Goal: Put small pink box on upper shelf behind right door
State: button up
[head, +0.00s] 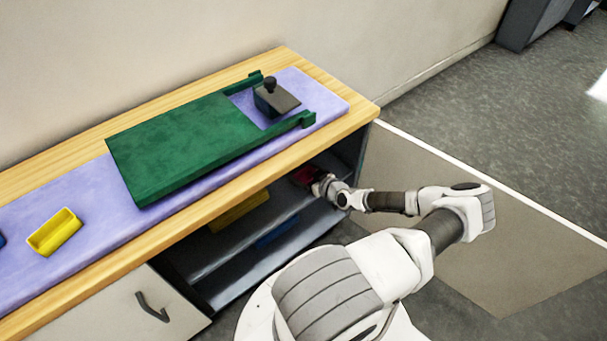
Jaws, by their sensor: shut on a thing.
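My gripper (318,182) reaches into the right end of the open cabinet, under the tabletop. It is shut on a small dark red-pink box (301,175), which is in shadow and partly hidden by the gripper. The box is at the level of the upper shelf (284,217). I cannot tell whether it touches the shelf. The right door (470,215) appears swung open to the right, with a white top edge.
A yellow object (238,213) lies inside on the left, and a blue object (277,234) sits lower. The closed left door (115,318) has a dark handle. On top are a green frame (180,150), a dark lidded block (275,98) and a yellow box (54,232).

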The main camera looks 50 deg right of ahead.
jog(key=o, duration=0.9)
jog(key=shift+f, duration=0.1)
jog(key=shift+o, duration=0.2)
jog(key=shift+r, duration=0.2)
jog(key=p+v, duration=0.3)
jog(key=v, duration=0.9)
